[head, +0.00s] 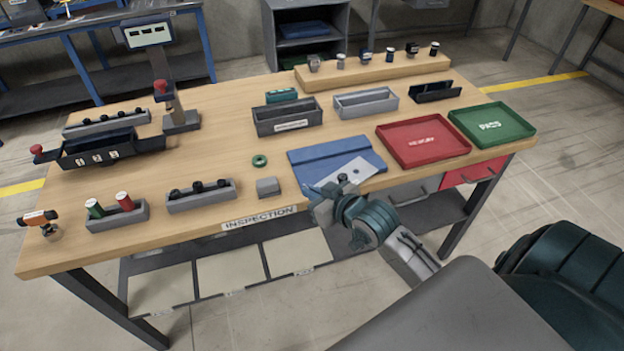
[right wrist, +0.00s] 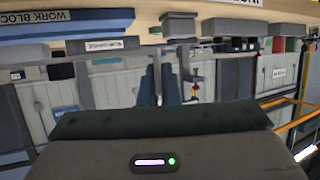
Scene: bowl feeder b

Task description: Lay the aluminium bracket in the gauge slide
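A flat pale grey plate (head: 356,170) with a dark spot lies over the blue work block (head: 315,158) in the head view. It may be the aluminium bracket, but I cannot be sure. My right gripper (head: 316,196) is at the table's front edge, just left of and in front of the plate, overlapping the block's near edge. A dark slide-like fixture (head: 112,150) with number plates and red knob stands at the far left and may be the gauge slide. My left gripper is out of view.
A red tray (head: 440,155) and a green tray (head: 510,132) are at the right. A small grey block (head: 268,187) and a green ring (head: 260,161) sit left of the work block. Grey bins (head: 288,124) stand behind.

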